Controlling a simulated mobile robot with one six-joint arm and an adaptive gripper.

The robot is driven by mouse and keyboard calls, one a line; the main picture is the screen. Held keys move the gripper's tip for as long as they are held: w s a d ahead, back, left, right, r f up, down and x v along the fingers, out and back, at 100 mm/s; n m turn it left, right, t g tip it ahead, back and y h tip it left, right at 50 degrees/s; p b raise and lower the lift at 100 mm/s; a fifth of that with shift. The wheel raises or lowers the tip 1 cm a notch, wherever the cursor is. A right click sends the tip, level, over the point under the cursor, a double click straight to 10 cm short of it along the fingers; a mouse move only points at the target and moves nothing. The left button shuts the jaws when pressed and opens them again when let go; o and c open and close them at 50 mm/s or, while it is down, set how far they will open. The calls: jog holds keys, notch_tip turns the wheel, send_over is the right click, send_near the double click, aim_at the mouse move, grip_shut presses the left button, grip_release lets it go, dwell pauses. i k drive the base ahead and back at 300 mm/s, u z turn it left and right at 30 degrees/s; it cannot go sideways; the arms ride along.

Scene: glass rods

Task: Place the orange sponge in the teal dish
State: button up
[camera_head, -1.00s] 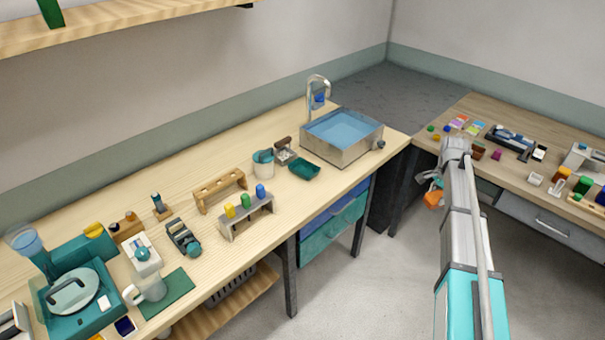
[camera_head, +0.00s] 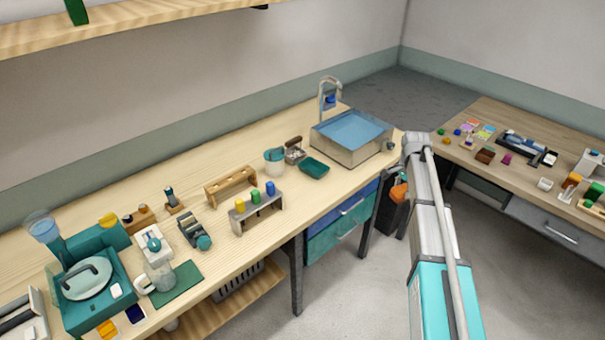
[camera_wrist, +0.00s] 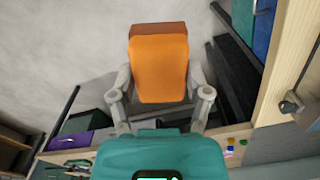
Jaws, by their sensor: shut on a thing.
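The orange sponge (camera_wrist: 158,68) is between the fingers of my gripper (camera_wrist: 160,90) in the wrist view, and my gripper is shut on it. In the head view the sponge (camera_head: 398,192) hangs in the air below the end of my arm, in front of the bench's right end. My gripper (camera_head: 397,180) is mostly hidden there by the arm. The teal dish (camera_head: 314,167) lies on the wooden bench in front of the sink, to the left of my gripper. It looks empty.
The sink (camera_head: 352,135) with its tap stands behind the dish. A white cup (camera_head: 274,160) and a caddy (camera_head: 294,150) are left of the dish. A rack (camera_head: 257,212) with coloured pegs stands nearer. A second table (camera_head: 510,150) with small objects is at right.

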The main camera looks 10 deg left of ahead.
aim_at(313, 171)
jog(key=u, duration=0.65)
jog(key=i, duration=1)
jog(key=u, duration=0.05)
